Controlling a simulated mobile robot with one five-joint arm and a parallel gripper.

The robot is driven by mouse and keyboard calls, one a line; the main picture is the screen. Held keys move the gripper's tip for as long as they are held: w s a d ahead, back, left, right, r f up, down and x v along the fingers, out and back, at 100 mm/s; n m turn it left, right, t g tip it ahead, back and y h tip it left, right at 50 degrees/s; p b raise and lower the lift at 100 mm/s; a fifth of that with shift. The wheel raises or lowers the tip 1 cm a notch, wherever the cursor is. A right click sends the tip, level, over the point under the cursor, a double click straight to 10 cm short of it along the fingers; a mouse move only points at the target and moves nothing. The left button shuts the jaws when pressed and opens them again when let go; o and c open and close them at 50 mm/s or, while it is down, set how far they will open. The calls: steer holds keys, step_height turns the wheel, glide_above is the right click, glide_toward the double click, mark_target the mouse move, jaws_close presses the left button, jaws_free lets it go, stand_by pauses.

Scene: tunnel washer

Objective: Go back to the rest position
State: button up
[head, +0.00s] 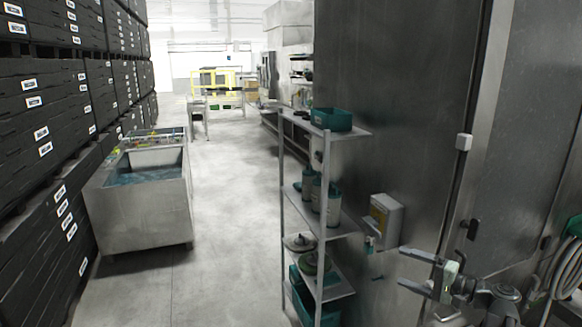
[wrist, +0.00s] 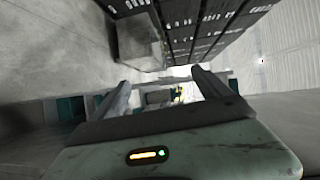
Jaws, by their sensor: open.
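My gripper (head: 415,270) is at the lower right in the head view, in front of the large metal wall and to the right of the shelf rack. Its two fingers are apart and point left, with nothing between them. In the wrist view my gripper (wrist: 158,88) also shows open and empty, with the dark crates and the metal tub beyond the fingers. A white box with a yellow label (head: 385,220) is on the metal wall just above the gripper; I see no contact between them.
A metal shelf rack (head: 325,235) holding teal bins and canisters stands close left of my gripper. A metal tub (head: 150,205) with water stands at left, before stacked black crates (head: 45,130). The grey floor (head: 235,200) between is clear.

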steer(key=a+f+n+g+h+b, duration=0.1)
steer(key=a+f+n+g+b, duration=0.15)
steer(key=a+f, duration=0.55)
steer(key=s+a+f+n+g+b, duration=0.15)
steer(key=a+f+g, duration=0.3)
steer(key=a, duration=0.75)
steer(key=a+f+n+g+h+b, duration=0.1)
steer(key=a+f+n+g, duration=0.2)
steer(key=a+f, duration=0.55)
steer(key=s+a+f+n+g+h+b, duration=0.1)
steer(key=s+a+f+n+g+h, duration=0.15)
steer(key=a+f+h, duration=0.2)
steer(key=s+d+f+h, duration=0.1)
steer(key=d+h, duration=0.1)
steer(key=d, duration=0.3)
steer(key=s+d+f+h, duration=0.1)
steer(key=d+h, duration=0.1)
steer(key=d, duration=0.3)
steer(key=shift+s+d+f+h, duration=0.25)
steer(key=shift+s+h, duration=0.1)
